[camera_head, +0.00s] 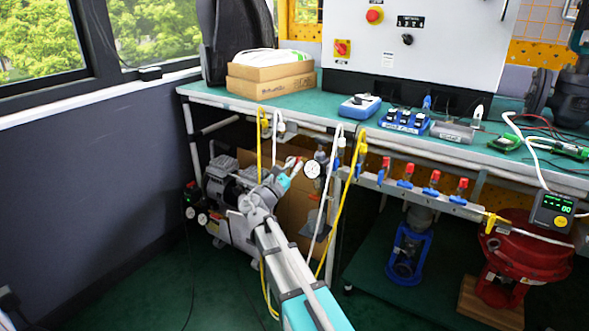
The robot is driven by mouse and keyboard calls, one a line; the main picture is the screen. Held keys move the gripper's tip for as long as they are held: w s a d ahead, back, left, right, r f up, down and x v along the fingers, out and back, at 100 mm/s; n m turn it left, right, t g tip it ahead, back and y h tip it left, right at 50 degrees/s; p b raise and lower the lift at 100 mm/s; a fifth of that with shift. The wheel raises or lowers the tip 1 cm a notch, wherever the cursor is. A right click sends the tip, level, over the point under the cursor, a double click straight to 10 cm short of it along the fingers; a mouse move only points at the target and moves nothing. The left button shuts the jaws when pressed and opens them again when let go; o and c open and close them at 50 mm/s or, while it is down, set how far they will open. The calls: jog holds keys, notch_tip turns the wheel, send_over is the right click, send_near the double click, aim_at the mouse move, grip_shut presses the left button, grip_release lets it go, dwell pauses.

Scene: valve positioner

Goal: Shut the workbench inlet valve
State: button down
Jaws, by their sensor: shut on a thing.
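My arm reaches up from the bottom of the picture to the underside of the workbench (225,100). My gripper (296,167) is at the pipe fittings below the bench's front edge, just left of a round white pressure gauge (312,170). It is shut on a small red part (290,161), which looks like the handle of the inlet valve. The fingers hide most of this part, and I cannot tell its exact angle. The valve body is also largely hidden. Dark and blue fittings (321,157) sit just right of the gripper.
Yellow and white hoses (355,175) hang close around my gripper. A manifold (440,200) with several red-handled blue valves runs to the right. A compressor (222,185) stands behind my arm on the left. Open floor lies at the lower left.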

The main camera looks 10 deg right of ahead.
jog(key=n+t+y, duration=0.1)
jog(key=n+t, duration=0.1)
jog(key=n, duration=0.3)
jog(key=shift+n, duration=0.3)
jog(key=c, duration=0.7)
grip_release()
jog(key=shift+y, duration=0.3)
jog(key=shift+m, duration=0.4)
